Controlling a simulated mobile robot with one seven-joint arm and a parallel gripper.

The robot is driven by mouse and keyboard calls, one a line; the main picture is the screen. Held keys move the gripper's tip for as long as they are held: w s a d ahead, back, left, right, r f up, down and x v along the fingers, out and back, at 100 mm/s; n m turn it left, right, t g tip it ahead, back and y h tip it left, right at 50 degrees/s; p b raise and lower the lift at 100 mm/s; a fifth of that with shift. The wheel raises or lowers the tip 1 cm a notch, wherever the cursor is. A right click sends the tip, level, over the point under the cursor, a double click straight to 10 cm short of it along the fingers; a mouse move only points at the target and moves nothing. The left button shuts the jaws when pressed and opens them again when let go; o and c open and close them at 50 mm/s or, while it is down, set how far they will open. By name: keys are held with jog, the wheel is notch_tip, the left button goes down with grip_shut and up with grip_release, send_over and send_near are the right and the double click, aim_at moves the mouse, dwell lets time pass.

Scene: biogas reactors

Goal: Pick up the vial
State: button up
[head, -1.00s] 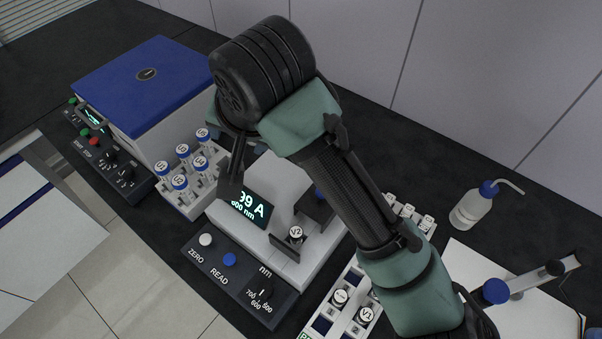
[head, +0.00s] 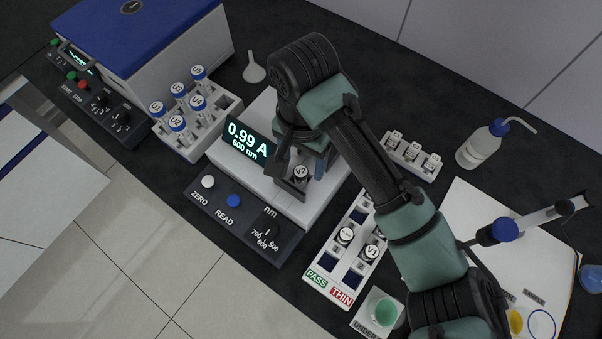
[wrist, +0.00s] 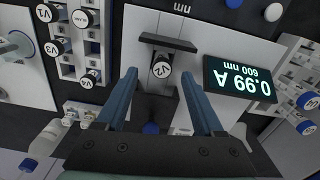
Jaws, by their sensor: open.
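A vial with a white cap marked V2 (head: 300,172) stands in the well of the white photometer (head: 321,205), whose display (head: 247,140) reads 0.99 A, 600 nm. I cannot tell whether the fingers touch the vial. Other vials, one marked V1 (head: 372,251), stand in the white rack marked PASS and THIN (head: 318,287).
A rack of blue-capped tubes (head: 197,148) and a blue-lidded machine (head: 125,45) stand left of the photometer. A small rack (head: 412,158) and a wash bottle (head: 480,146) are behind to the right.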

aim_at(301, 171)
notch_tip(301, 171, down, 4)
jog(key=shift+w+f, duration=0.1)
jog(key=shift+a, duration=0.1)
grip_shut()
